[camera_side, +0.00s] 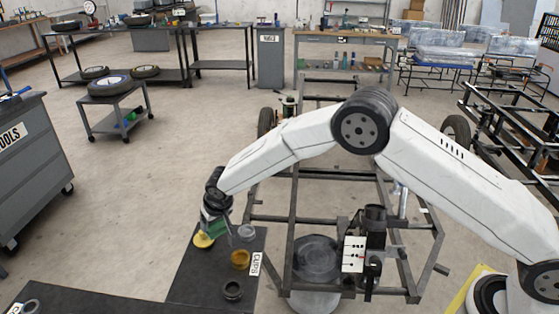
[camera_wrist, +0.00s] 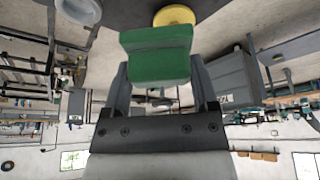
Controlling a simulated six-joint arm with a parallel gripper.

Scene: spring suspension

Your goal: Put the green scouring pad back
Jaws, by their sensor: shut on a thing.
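The green scouring pad (camera_wrist: 158,55) is a green block held between the two fingers of my gripper (camera_wrist: 160,82) in the wrist view. In the side view the pad (camera_side: 217,228) shows as a small green patch at the end of my arm. My gripper (camera_side: 213,222) is low over the black table at the lower left. A yellow round thing (camera_side: 203,240) is just beside and below the pad; it also shows behind the pad in the wrist view (camera_wrist: 174,15). I cannot tell whether the pad touches it or the table.
The black table (camera_side: 200,273) bears a clear cup (camera_side: 246,232), an amber cup (camera_side: 240,259), a dark ring (camera_side: 232,290) and a "CAPS" label (camera_side: 255,264). A metal frame (camera_side: 330,217) with a dark device (camera_side: 374,235) stands to the right.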

